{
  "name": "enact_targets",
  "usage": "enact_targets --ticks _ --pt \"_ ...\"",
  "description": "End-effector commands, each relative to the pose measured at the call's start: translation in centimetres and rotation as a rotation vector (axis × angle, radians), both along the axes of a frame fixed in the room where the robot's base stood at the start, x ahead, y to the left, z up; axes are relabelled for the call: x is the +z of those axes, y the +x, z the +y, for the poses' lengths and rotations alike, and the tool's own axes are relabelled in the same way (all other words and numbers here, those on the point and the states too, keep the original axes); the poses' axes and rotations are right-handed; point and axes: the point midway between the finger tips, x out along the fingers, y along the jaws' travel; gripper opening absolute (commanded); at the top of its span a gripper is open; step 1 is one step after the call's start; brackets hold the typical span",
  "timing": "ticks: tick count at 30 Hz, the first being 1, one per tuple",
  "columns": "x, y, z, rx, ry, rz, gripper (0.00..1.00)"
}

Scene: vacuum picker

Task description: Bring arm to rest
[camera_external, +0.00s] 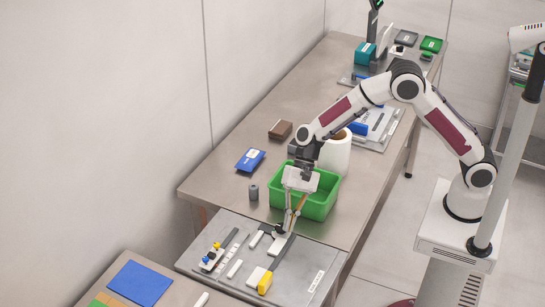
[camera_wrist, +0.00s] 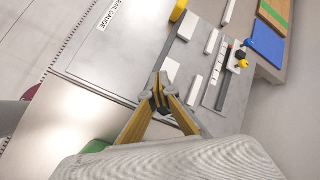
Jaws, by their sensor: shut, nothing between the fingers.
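My arm (camera_external: 407,82) is white with dark red panels and reaches left from its base over the metal table. My gripper (camera_external: 281,231) points down at the front edge of the green bin (camera_external: 328,212), with its tips over the grey board (camera_external: 213,258). In the wrist view my gripper (camera_wrist: 158,92) has its two yellow fingers meeting at the tips, with nothing between them. The grey board also fills much of the wrist view (camera_wrist: 120,62). I cannot tell whether the fingertips touch anything on the board.
White blocks and a yellow-ended part (camera_external: 265,284) lie on the board near the fingertips. A white roll (camera_external: 336,155) stands behind the bin. A grey cylinder (camera_external: 253,192), a blue box (camera_external: 250,160) and a brown box (camera_external: 280,130) are left of it. The table's left middle is clear.

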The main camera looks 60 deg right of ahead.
Motion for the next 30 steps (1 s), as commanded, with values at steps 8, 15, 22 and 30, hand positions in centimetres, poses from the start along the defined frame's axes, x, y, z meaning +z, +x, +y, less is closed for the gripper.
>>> enact_targets --ticks 8,15,22,30 --pt "3.3 -3.7 -5.0 0.195 -0.093 -0.126 0.00" --pt "5.8 -6.7 -9.3 0.341 -0.168 -0.219 0.00" --pt "8.1 -9.4 -13.2 0.462 -0.239 -0.300 0.00" --pt "10.3 -12.6 -17.6 0.585 -0.323 -0.382 0.00"
